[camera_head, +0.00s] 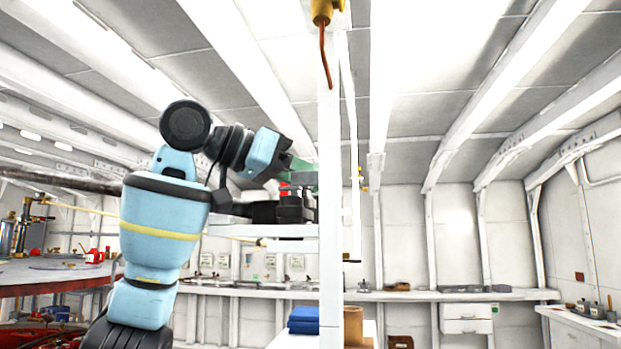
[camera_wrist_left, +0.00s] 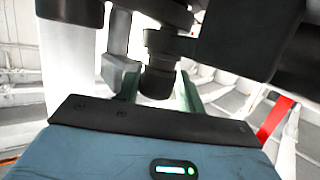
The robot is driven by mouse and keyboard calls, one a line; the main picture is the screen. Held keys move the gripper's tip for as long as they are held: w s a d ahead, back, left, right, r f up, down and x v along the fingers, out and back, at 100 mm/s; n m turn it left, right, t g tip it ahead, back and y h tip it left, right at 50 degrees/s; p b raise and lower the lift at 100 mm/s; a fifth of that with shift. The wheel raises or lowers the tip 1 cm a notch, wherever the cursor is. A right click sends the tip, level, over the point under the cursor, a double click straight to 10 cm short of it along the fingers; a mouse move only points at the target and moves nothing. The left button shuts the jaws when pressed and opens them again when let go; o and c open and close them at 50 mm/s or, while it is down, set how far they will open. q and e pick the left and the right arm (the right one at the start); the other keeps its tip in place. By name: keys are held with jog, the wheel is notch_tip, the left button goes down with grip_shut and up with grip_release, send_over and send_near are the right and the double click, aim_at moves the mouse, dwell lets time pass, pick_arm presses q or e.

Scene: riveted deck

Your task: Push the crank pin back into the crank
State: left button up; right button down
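My left arm comes in from the left in the head view, and its gripper (camera_head: 290,168) is beside dark machine parts (camera_head: 264,212) left of a white post. In the left wrist view the two green fingers of my left gripper (camera_wrist_left: 160,92) stand apart, one on each side of a dark stepped cylinder (camera_wrist_left: 158,78). I cannot tell whether they touch it. The cylinder may be the crank pin, but the view does not settle this. My right gripper is not in view.
A white post (camera_head: 330,240) stands just right of my left gripper. Dark blocks (camera_wrist_left: 240,35) crowd above the fingers. A red strip (camera_wrist_left: 274,118) is at right in the wrist view. Blue boxes (camera_head: 304,320) sit lower down. A workbench (camera_head: 440,295) runs along the back wall.

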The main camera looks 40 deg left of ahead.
pick_arm(q)
jog(key=shift+o, duration=0.3)
jog(key=shift+w+d+f, duration=0.1)
jog(key=shift+d+f, duration=0.1)
jog(key=shift+f, duration=0.05)
jog(key=v, duration=0.8)
jog(key=shift+a+r, duration=0.2)
jog(key=shift+a, duration=0.05)
